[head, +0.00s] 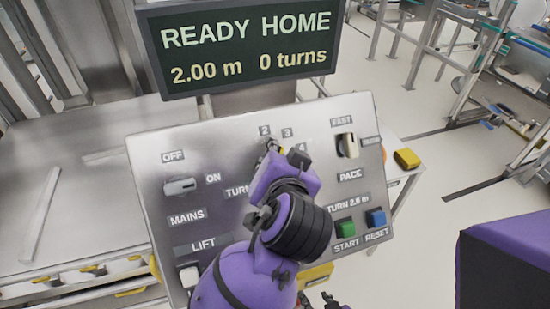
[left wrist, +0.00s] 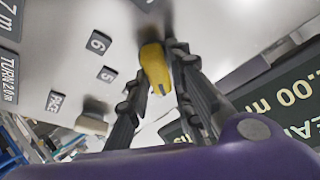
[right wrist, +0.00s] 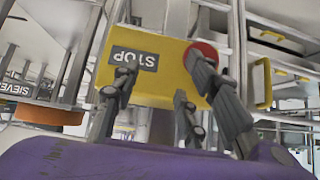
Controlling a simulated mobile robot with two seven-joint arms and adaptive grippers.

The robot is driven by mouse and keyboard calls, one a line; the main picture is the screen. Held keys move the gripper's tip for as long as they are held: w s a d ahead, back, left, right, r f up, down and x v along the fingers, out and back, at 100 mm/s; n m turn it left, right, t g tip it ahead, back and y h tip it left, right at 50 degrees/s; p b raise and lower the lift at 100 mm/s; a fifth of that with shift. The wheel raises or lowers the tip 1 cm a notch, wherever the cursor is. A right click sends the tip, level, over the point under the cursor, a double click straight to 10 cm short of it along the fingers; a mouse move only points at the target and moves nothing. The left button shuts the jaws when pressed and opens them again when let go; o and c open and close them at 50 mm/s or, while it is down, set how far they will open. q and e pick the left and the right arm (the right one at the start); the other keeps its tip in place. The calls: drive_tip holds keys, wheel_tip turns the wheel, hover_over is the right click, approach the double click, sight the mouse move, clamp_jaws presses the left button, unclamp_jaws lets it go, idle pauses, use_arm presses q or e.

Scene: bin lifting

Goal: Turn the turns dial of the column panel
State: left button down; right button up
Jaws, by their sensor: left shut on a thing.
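The column panel (head: 215,140) is a tilted grey plate with dials, buttons and labels. The turns dial is mostly hidden by my left gripper (head: 272,150) in the head view, with number labels 2, 3 and 4 around it. In the left wrist view its yellow knob (left wrist: 154,66) sits between the fingers of my left gripper (left wrist: 160,72), which is shut on it; labels 5 and 6 lie beside it. My right gripper (right wrist: 165,90) is open and empty in front of a yellow STOP box (right wrist: 160,70) with a red button.
The display (head: 245,45) above the panel reads READY HOME, 2.00 m, 0 turns. The mains switch (head: 181,186), pace dial (head: 347,145), green START button (head: 345,228) and blue RESET button (head: 376,217) are close around the left arm.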

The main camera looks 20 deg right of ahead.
use_arm(q)
drive_tip(key=shift+d+f+m, duration=0.1)
drive_tip(key=shift+f+m, duration=0.05)
drive_tip(key=shift+m, duration=0.25)
drive_tip(key=c, duration=1.6)
unclamp_jaws()
drive_tip(key=shift+w+d, duration=0.1)
drive_tip(key=v, duration=0.7)
drive_tip(key=shift+s, duration=0.25)
